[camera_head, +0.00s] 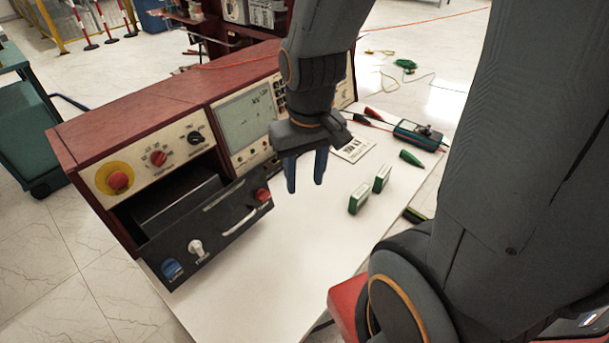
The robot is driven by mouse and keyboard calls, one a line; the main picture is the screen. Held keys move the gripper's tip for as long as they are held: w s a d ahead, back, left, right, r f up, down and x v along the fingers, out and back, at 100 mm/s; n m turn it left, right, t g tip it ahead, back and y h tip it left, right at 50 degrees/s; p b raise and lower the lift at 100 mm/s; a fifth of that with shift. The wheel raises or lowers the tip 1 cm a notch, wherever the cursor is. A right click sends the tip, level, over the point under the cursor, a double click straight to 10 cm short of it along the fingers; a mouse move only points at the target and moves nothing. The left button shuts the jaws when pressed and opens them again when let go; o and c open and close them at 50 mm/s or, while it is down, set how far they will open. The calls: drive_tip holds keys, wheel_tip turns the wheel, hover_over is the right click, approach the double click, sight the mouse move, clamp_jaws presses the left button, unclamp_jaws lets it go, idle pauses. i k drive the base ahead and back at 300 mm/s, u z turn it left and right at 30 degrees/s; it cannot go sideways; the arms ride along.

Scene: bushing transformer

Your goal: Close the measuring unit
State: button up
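The measuring unit is a red cabinet (135,118) with light instrument panels, standing along the back left of a white table. A black drawer-like front (210,232) with a long handle (228,220), a white knob (196,247) and a red knob (262,194) projects from its lower left part. A dark opening (165,200) shows behind that front. My gripper (306,172) points down to the right of the drawer front, in front of the screen panel. Its two blue fingers are apart with nothing seen between them. It does not appear to touch the drawer.
Two small green and white blocks (370,190) stand on the white table (270,280), right of my gripper. A green-tipped probe (411,158), a handheld meter (418,135) and a printed card (356,149) lie farther right. The front middle of the table is clear.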

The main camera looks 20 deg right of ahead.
sight(211, 207)
drive_tip(key=u, duration=0.75)
drive_tip(key=k, duration=1.05)
drive_tip(key=z, duration=0.95)
